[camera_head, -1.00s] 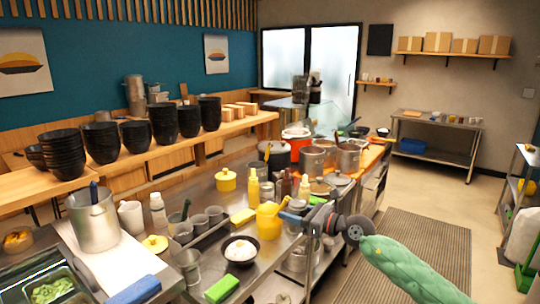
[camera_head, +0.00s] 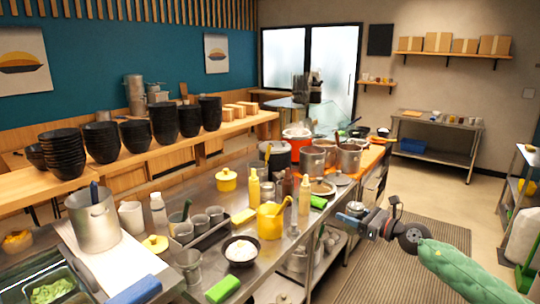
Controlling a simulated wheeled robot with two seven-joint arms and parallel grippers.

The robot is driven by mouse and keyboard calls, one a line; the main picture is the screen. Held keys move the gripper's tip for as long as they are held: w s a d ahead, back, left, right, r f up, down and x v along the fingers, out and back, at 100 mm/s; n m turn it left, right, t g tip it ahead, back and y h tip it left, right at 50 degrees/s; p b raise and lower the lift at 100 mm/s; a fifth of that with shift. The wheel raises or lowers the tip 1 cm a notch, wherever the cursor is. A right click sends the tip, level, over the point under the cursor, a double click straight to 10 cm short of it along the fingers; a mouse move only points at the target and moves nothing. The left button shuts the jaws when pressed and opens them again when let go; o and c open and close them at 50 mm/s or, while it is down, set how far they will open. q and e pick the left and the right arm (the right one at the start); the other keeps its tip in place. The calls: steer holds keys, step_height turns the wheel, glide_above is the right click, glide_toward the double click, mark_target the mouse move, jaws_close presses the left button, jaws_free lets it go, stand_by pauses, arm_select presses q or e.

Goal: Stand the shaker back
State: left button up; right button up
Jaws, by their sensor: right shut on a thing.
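My right gripper (camera_head: 350,215) is over the floor mat, just right of the steel counter's edge. It is shut on a small greyish thing (camera_head: 355,207), taken to be the shaker. The fingers hide most of it, so I cannot tell its full shape or whether it is upright. The steel counter (camera_head: 214,190) is left of the gripper, with bottles, cups and bowls on it. My left gripper is not in view.
A yellow pitcher (camera_head: 270,222), a black bowl with white contents (camera_head: 240,251) and a green block (camera_head: 222,289) are near the counter's front edge. Yellow bottles (camera_head: 305,195) and steel pots (camera_head: 348,158) stand farther back. The floor mat (camera_head: 420,243) is clear of objects.

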mark_target(352, 231)
steer(key=s+f, duration=0.1)
steer(key=s, duration=0.1)
steer(key=s+f, duration=0.1)
steer(key=f, duration=0.1)
steer(key=shift+s+a, duration=0.2)
steer(key=shift+s, duration=0.15)
steer(key=shift+s+f+t+h, duration=0.15)
steer(key=shift+s+t+h, duration=0.15)
steer(key=shift+t, duration=0.1)
steer(key=shift+s+d+f+m, duration=0.1)
steer(key=shift+s+f+m, duration=0.1)
steer(key=shift+f+m, duration=0.1)
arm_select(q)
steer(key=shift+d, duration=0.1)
arm_select(e)
steer(key=shift+s+f, duration=0.15)
steer(key=shift+s, duration=0.15)
